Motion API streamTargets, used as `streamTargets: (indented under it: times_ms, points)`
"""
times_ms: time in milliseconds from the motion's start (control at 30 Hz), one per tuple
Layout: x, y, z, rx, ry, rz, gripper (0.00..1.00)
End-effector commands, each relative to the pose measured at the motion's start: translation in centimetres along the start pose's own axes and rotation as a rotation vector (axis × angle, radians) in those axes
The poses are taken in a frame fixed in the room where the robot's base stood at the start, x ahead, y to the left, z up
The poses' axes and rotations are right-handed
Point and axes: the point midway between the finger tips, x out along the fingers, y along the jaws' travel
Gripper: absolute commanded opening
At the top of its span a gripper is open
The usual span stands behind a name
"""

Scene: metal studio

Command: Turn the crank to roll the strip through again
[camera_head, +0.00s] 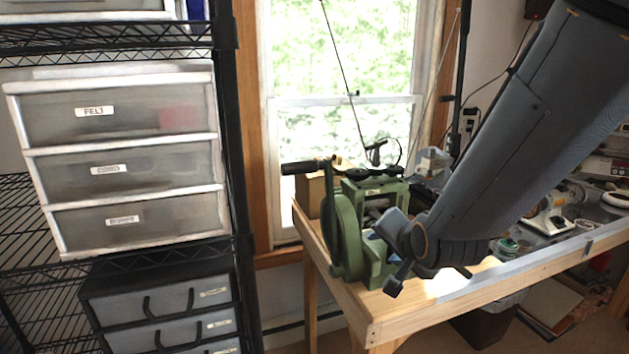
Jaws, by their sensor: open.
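A green rolling mill (383,263) stands at the near left corner of the wooden bench. Its crank (327,205) is on the left side, beside a large green wheel (347,238). The crank's dark handle (302,167) is at the top and points left, with nothing touching it. My gripper (394,284) is open, low in front of the mill's right side and away from the handle. My own arm hides part of it and part of the mill. I cannot make out the strip; the rollers (377,205) are small and partly shaded.
A black wire shelf with drawer units (120,160) stands at left, near the handle. A window (345,110) is behind the mill. Tools and a small white machine (553,218) crowd the bench at right. The air left of the crank is clear.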

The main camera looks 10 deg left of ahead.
Motion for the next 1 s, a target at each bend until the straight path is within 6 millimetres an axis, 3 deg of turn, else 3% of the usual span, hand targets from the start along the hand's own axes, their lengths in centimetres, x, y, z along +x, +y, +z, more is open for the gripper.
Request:
streamTargets:
  times_ms: [33,100,200,333,567,1000]
  points:
    - [0.3,-3.5,0.5,0.072,0.027,-0.097,0.44]
    - [0.1,-7.9,0.9,0.194,0.054,-0.235,0.44]
    - [-0.9,-13.2,1.7,0.349,0.057,-0.412,0.44]
    - [-2.6,-17.8,2.5,0.495,0.032,-0.582,0.44]
    - [-3.4,-20.8,2.9,0.590,0.001,-0.687,0.44]
    - [2.0,-24.9,1.5,0.589,0.002,-0.687,0.44]
